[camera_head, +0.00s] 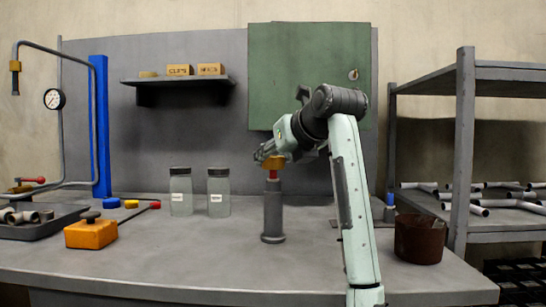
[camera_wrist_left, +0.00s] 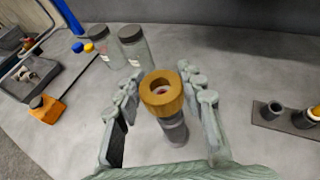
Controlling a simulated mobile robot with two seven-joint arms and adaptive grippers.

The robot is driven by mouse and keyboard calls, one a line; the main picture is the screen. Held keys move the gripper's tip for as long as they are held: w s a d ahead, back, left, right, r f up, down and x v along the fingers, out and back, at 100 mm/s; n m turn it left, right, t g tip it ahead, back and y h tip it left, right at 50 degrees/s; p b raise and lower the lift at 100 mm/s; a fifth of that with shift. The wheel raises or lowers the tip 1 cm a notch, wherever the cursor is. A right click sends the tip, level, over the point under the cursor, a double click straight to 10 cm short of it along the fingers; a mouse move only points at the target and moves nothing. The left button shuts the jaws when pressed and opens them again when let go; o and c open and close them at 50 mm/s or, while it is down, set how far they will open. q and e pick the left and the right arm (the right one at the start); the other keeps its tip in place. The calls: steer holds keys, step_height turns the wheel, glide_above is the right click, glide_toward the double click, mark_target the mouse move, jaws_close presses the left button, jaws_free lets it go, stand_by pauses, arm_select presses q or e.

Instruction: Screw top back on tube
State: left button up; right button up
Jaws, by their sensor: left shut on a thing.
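The grey tube (camera_head: 272,212) stands upright on the workbench on a wider foot. A short red piece (camera_head: 273,175) shows at its upper end. The brass-coloured top (camera_head: 272,163) is just above that red piece; I cannot tell whether it is threaded on. My left gripper (camera_head: 268,157) is shut on the top. In the left wrist view the top (camera_wrist_left: 161,93) is a ring with a hole, between the fingers of the left gripper (camera_wrist_left: 163,82). The tube (camera_wrist_left: 174,128) shows below it, partly hidden. My right gripper is in neither view.
Two lidded jars (camera_head: 181,192) (camera_head: 219,192) stand left of the tube. An orange box (camera_head: 91,233) and a dark tray (camera_head: 40,227) lie farther left. A rusty pot (camera_head: 419,239) stands right, beside the metal rack (camera_head: 463,150). The bench front is clear.

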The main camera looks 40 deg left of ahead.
mark_target(275, 173)
arm_select(q)
steer(key=shift+f+b, duration=0.4)
steer(key=shift+f, duration=0.35)
steer(key=shift+f, duration=0.2)
steer(key=shift+f+b, duration=0.5)
steer(key=shift+f, duration=0.4)
stand_by(0.4)
stand_by(0.5)
steer(key=o, duration=1.3)
steer(key=shift+o, duration=0.2)
